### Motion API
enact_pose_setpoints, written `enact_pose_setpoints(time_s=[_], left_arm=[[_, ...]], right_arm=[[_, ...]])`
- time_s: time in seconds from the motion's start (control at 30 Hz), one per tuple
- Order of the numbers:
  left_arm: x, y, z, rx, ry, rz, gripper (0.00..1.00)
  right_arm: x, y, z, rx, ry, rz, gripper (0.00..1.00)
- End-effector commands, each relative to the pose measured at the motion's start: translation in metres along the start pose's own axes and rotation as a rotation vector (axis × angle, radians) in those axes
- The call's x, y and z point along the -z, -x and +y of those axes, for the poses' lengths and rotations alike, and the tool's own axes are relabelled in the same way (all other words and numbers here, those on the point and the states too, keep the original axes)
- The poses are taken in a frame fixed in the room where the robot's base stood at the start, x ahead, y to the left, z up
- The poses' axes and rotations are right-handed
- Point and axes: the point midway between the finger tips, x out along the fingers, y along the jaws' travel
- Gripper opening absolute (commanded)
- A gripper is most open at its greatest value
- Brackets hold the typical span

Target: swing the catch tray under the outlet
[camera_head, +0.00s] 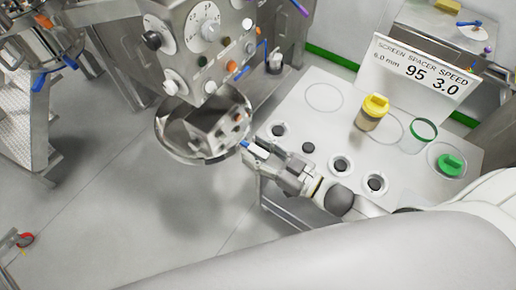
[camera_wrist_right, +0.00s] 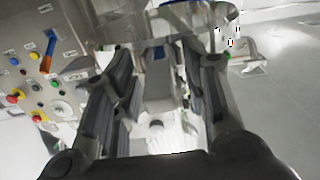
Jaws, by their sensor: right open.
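The catch tray (camera_head: 165,146) is a round, shiny steel dish below the control panel of the steel machine in the head view. A steel box-like part with small coloured spots shows over its bowl; I cannot tell whether this is a reflection. My right gripper (camera_head: 250,150) is at the tray's right side, close to its rim, with a small blue piece at its fingertips. In the right wrist view the fingers of this gripper (camera_wrist_right: 165,65) stand apart, with steel parts visible between them. I cannot tell whether they touch the tray. The outlet cannot be made out clearly. My left gripper is not in view.
The machine's panel (camera_head: 205,40) with dials and knobs rises just above the tray. A light table (camera_head: 300,105) with a yellow-capped jar (camera_head: 373,112), a green-rimmed glass (camera_head: 420,132) and a sign (camera_head: 415,75) stands at the right. The floor left of the tray is clear.

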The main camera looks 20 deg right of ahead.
Motion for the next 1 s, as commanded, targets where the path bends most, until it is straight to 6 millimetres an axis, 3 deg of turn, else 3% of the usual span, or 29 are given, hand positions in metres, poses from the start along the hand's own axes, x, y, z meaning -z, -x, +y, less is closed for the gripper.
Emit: enact_pose_setpoints(time_s=[0.23,0.53,1.0], left_arm=[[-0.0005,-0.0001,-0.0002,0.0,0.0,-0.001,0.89],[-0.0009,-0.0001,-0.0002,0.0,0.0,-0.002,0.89],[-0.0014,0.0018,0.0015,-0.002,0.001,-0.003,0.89]], right_arm=[[-0.0004,-0.0002,-0.0001,0.0,-0.001,0.0,0.4],[-0.0004,0.0,-0.0001,0.0,-0.001,0.0,0.01],[0.0003,-0.003,-0.0091,-0.014,-0.005,0.001,0.0]])
